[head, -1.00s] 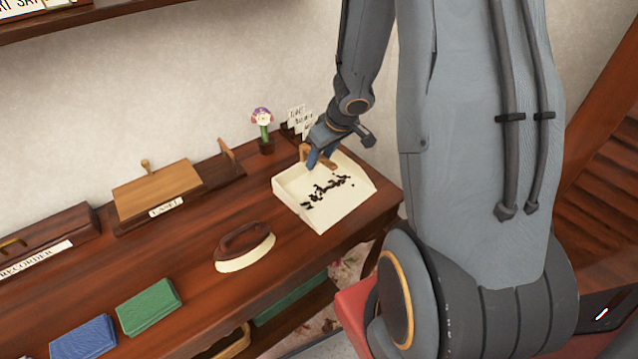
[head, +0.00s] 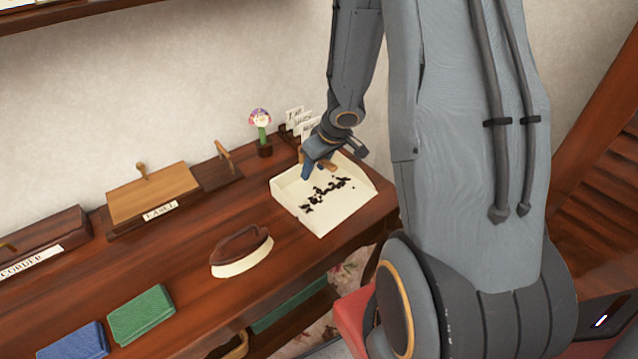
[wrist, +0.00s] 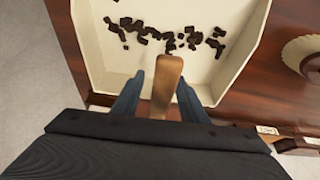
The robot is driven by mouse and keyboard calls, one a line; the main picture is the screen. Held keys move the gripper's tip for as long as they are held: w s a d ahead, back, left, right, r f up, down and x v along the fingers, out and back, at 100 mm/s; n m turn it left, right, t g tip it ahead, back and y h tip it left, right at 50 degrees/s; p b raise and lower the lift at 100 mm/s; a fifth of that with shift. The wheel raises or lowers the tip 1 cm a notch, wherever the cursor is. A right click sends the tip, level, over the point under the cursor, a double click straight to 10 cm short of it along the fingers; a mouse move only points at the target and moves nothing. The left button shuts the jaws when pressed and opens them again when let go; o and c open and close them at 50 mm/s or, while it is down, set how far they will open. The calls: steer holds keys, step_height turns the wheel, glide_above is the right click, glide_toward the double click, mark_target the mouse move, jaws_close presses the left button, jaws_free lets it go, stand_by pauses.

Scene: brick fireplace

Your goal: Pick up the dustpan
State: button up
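The dustpan (head: 358,188) is a cream tray with dark crumbs in it, lying on the wooden table at its right end. It also fills the top of the wrist view (wrist: 140,62). Its wooden handle (wrist: 166,84) points towards my wrist and lies between my fingers. My gripper (wrist: 158,84) is open around the handle; a gap shows at the left finger, and the right finger is close to or touching the handle. In the head view my gripper (head: 313,168) is at the dustpan's back edge and hides most of the handle.
A brush or iron-shaped item (head: 242,252) stands left of the dustpan. A flower ornament (head: 261,132) and a card holder (head: 298,125) stand behind it by the wall. Green (head: 142,313) and blue (head: 80,342) books lie at the front left. A shelf (head: 70,20) hangs above.

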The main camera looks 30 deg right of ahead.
steer(key=shift+f, duration=0.1)
stand_by(0.3)
jaws_close()
stand_by(1.3)
